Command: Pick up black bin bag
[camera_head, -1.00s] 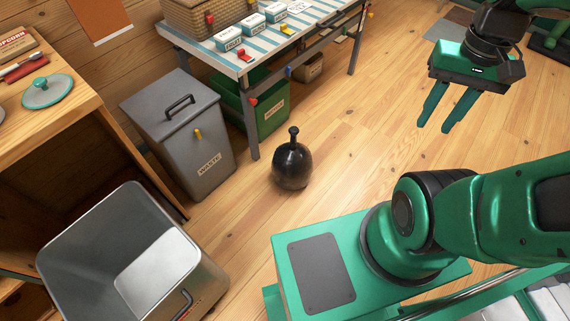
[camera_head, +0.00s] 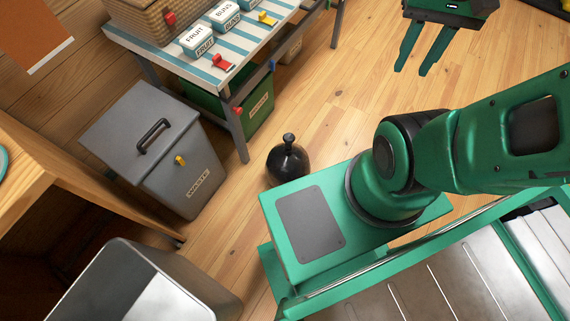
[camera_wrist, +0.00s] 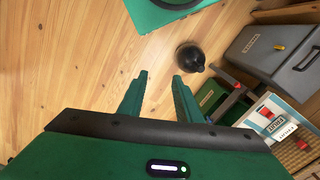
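The black bin bag (camera_head: 288,162) is a round, shiny black bag with a tied knot on top. It stands upright on the wooden floor, just behind my green base, which hides its lower part in the head view. It also shows in the wrist view (camera_wrist: 190,57), beyond the fingertips and a little to the right. My gripper (camera_head: 412,70) is at the top right of the head view, well apart from the bag. In the wrist view its two green fingers (camera_wrist: 160,75) are spread with nothing between them.
A grey waste bin (camera_head: 165,150) with a closed lid stands left of the bag. A striped table (camera_head: 205,70) holds a basket and labelled boxes, with a green crate (camera_head: 258,104) underneath. An open metal bin (camera_head: 125,285) is at the lower left. Floor right of the bag is clear.

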